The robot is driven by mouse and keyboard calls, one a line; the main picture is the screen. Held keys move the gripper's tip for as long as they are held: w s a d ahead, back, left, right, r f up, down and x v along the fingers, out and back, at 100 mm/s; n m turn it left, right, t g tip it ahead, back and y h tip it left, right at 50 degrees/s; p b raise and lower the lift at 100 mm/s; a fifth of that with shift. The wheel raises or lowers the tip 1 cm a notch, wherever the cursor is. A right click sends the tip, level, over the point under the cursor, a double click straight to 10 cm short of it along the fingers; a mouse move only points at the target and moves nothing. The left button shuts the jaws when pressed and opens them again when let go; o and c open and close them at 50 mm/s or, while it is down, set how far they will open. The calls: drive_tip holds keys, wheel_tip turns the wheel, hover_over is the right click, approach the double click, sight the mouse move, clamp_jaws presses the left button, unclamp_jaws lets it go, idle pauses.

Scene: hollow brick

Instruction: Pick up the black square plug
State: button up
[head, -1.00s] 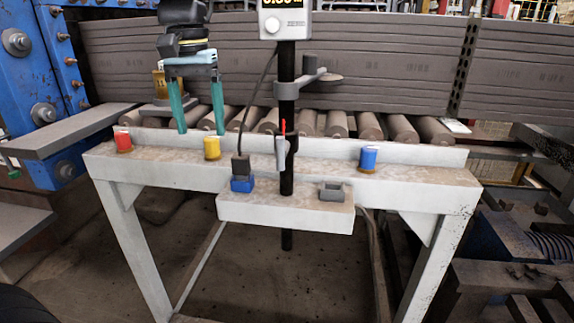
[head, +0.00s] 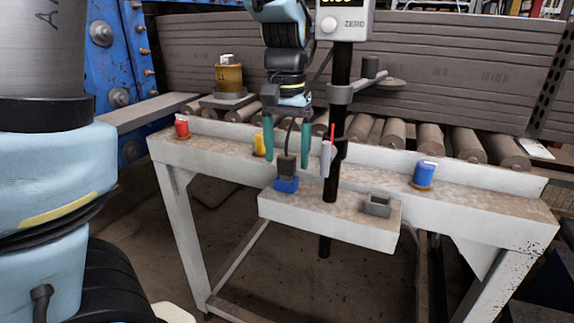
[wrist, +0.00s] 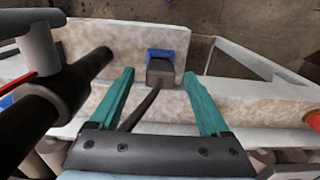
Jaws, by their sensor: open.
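The black square plug (head: 287,166) stands in a blue socket (head: 286,185) at the left end of the white ledge, with a dark cable rising from its top. In the wrist view the plug (wrist: 160,72) and the blue socket rim (wrist: 168,54) show just beyond and between the fingertips. My gripper (head: 287,160) has two teal fingers, open and empty, pointing down above and around the plug's cable in the head view. In the wrist view the gripper (wrist: 164,85) has a finger to either side of the cable (wrist: 143,108).
A black post (head: 337,130) with a red-tipped grey part (head: 327,155) stands right of my gripper. A grey empty socket (head: 377,204) sits on the ledge. Red (head: 182,127), yellow (head: 259,143) and blue (head: 425,174) pieces stand on the white bench (head: 480,192).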

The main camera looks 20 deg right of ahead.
drive_tip(key=shift+f, duration=0.95)
clamp_jaws()
